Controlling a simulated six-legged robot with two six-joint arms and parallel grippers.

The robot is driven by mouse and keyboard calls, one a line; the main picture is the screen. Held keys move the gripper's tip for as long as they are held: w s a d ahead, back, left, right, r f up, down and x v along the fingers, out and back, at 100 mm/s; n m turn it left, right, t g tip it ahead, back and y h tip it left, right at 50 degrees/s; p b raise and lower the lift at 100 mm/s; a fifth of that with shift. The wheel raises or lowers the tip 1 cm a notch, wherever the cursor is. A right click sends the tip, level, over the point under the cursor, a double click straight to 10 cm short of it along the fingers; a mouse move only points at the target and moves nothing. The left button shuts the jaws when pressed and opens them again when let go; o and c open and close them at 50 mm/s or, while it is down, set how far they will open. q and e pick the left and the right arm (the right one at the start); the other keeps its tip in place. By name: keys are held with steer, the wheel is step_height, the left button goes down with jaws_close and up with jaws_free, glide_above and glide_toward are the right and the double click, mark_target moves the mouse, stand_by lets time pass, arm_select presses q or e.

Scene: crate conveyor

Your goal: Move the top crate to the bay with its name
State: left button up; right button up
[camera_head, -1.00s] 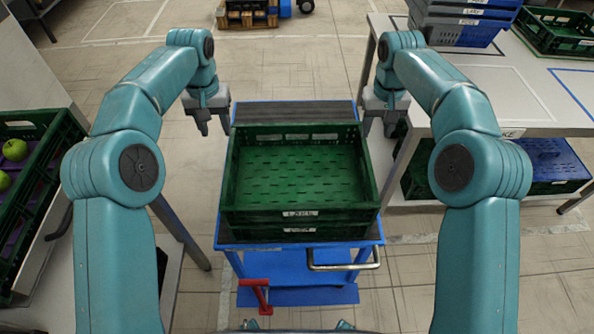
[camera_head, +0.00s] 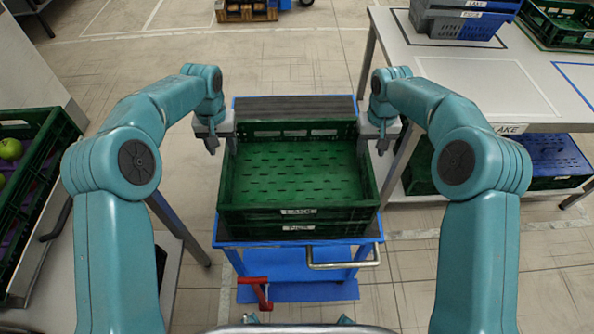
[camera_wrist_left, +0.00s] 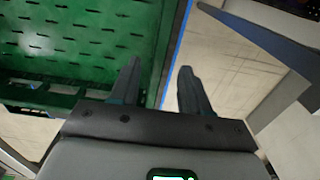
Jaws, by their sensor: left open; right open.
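The top crate (camera_head: 298,212) is an empty green open box labelled LAKE, stacked on another green crate (camera_head: 298,227) on a blue cart. In the left wrist view the top crate's wall (camera_wrist_left: 155,45) shows ahead of the fingers. My left gripper (camera_head: 221,146) is open at the crate's left wall; in the wrist view its fingers (camera_wrist_left: 158,88) appear to lie either side of that wall, without visible contact. My right gripper (camera_head: 374,143) is open at the crate's right wall; its exact fit there is hidden. A LAKE label (camera_head: 510,129) is on the right table's front edge.
The white table (camera_head: 480,70) at right has outlined areas, one bare, and a grey-blue crate stack (camera_head: 465,22) at the back. Crates sit on its lower shelf. The blue cart (camera_head: 300,262) has a metal handle (camera_head: 345,262). A green crate with apples (camera_head: 35,165) is at left.

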mark_target(226, 157)
arm_select(q)
step_height(226, 157, down, 6)
steer(key=shift+f, duration=0.1)
arm_select(e)
step_height(226, 157, down, 6)
steer(key=shift+f, duration=0.1)
arm_select(q)
steer(key=shift+w+f, duration=0.15)
steer(key=shift+f, duration=0.75)
arm_select(e)
steer(key=shift+w+f, duration=0.2)
steer(key=shift+f, duration=0.65)
arm_select(q)
steer(key=shift+r, duration=0.15)
arm_select(e)
steer(key=shift+s+r, duration=0.15)
arm_select(q)
jaws_close()
arm_select(e)
jaws_close()
